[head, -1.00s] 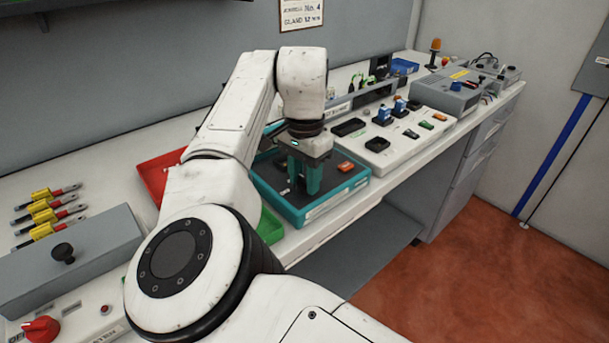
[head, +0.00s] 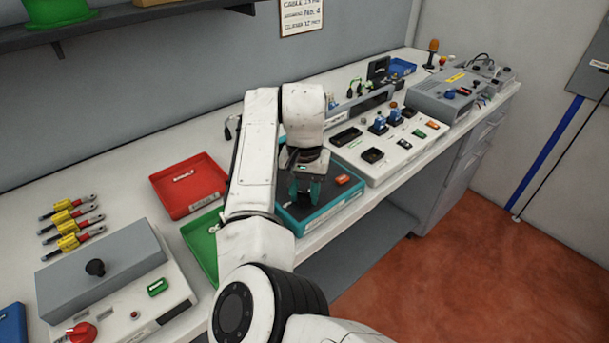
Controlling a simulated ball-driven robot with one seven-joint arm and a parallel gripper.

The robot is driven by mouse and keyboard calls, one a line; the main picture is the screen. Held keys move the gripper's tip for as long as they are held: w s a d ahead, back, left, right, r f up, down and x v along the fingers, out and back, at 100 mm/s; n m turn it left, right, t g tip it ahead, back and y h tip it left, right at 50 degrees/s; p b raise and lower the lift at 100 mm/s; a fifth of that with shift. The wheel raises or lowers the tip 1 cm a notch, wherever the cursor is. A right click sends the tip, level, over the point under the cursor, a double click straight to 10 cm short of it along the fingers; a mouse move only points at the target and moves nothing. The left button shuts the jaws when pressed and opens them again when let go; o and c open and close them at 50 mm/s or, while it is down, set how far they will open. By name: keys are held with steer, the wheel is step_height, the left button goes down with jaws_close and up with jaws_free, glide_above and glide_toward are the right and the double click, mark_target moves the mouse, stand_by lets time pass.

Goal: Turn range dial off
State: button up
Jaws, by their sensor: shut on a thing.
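A red dial (head: 82,332) sits at the front of a grey-and-white device (head: 110,265) at the lower left. It is partly cut by the frame's bottom edge, and its setting cannot be read. My gripper (head: 304,190) has teal fingers pointing down over the dark inside of a teal tray (head: 318,218), far to the right of the dial. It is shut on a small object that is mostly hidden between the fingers. My arm hides the tray's left part.
A red tray (head: 190,207) and a green tray (head: 203,258) lie between device and arm. Several yellow-and-red tools (head: 70,225) lie behind the device. A white panel (head: 425,140) with small parts and a grey instrument (head: 447,98) stand right. An orange block (head: 343,180) is in the teal tray.

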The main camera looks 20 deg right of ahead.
mark_target(304, 192)
steer(key=n+p, duration=0.1)
steer(key=p, duration=0.1)
steer(key=n+p, duration=0.2)
steer(key=shift+r, duration=0.25)
steer(key=n+p, duration=0.2)
steer(key=shift+f+n+p, duration=0.2)
steer(key=shift+n+p, duration=0.2)
steer(key=o, duration=1)
step_height(304, 192, up, 11)
steer(key=shift+f, duration=0.15)
